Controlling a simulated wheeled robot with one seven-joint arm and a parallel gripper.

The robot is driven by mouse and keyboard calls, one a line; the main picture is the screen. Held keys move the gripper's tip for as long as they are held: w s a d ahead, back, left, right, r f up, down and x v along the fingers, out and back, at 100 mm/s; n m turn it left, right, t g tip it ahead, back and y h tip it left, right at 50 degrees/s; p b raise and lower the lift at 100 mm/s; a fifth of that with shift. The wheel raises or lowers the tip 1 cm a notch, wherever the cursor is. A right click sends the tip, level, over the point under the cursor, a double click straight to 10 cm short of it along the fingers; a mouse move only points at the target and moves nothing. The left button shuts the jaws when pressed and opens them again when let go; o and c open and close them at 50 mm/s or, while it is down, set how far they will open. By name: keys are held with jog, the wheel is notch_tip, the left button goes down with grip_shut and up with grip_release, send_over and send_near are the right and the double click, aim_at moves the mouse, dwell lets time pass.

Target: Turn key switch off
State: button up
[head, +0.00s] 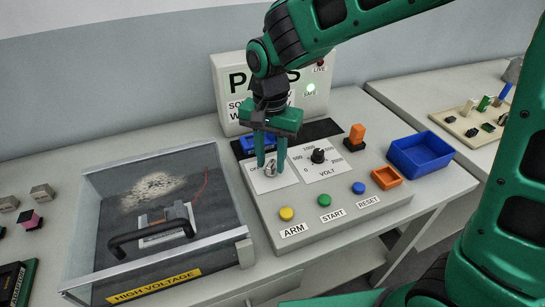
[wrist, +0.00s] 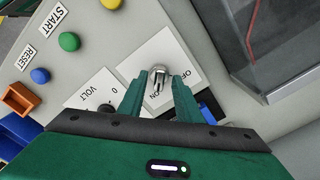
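The key switch (head: 270,168) is a small silver knob on a white label plate on the grey control panel (head: 336,207). In the wrist view the key switch (wrist: 158,80) shows between the fingertips, with the letters OFF and ON partly readable beside it. My gripper (head: 270,163) points down over the switch in the head view. Its two green fingers stand apart on either side of the knob in the wrist view (wrist: 161,82). Gaps seem to show between the fingers and the knob; contact is not clear.
The panel also bears a black VOLT dial (head: 318,156), yellow ARM (head: 286,213), green START (head: 324,200) and blue RESET (head: 358,188) buttons. A clear-lidded HIGH VOLTAGE box (head: 157,280) stands close on the left. A blue bin (head: 420,154) is at the right. The SAFE lamp (head: 310,87) glows green.

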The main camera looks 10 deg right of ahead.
grip_shut()
jog(key=shift+d, duration=0.1)
jog(key=n, duration=0.4)
jog(key=shift+w+n, duration=0.1)
jog(key=shift+n, duration=0.3)
jog(key=n, duration=0.4)
jog(key=shift+n, duration=0.3)
jog(key=n, duration=0.4)
jog(key=shift+r+n, duration=0.1)
jog(key=shift+n, duration=2)
jog(key=shift+w+d, duration=0.1)
